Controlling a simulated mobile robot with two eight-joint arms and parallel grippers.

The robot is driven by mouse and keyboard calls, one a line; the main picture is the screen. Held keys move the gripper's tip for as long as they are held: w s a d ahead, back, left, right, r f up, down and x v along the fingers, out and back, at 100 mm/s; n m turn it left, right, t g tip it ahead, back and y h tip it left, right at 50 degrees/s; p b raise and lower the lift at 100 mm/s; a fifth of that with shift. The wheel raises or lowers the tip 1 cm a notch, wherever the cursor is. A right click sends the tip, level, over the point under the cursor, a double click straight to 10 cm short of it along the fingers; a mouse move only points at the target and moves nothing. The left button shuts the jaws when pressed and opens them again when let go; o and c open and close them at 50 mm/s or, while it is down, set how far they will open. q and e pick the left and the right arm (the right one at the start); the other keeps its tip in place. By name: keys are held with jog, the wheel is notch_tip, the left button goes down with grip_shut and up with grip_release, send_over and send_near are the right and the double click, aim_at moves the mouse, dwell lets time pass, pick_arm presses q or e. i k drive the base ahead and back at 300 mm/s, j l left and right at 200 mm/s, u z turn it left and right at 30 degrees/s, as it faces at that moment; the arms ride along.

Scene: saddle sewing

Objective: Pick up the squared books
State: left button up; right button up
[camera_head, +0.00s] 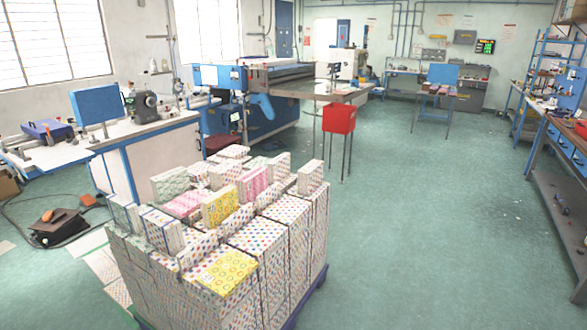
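A large stack of patterned books (290,225) stands on a dark blue pallet (312,290) in the front middle of the head view. Most covers are white with small coloured dots. Some on top are yellow (228,272), pink or green. The lower books form squared columns. Several on top stand on edge or lie at odd angles. I cannot tell which of them are the squared books the task names. Neither of my grippers shows in this view.
A sewing machine (146,106) stands on a white bench (165,124) at left. A foot pedal (58,222) and cables lie on the floor. A red bin (339,118) on thin legs stands behind the stack. A workbench (567,150) runs along the right. The green floor (440,210) between is clear.

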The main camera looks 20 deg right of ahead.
aim_at(278, 169)
jog(key=i+l, duration=0.35)
jog(key=i+l+u, duration=0.1)
jog(key=i+l, duration=0.5)
jog(key=l, duration=0.15)
jog(key=i+l+u, duration=0.1)
jog(key=i+l, duration=0.55)
jog(key=l, duration=0.15)
jog(key=i+l+u, duration=0.1)
jog(key=i+l, duration=0.2)
jog(key=l, duration=0.15)
jog(key=i+l, duration=0.25)
jog(key=l, duration=0.15)
jog(key=i+l+u, duration=0.15)
jog(key=i+l, duration=0.15)
jog(key=l, duration=0.15)
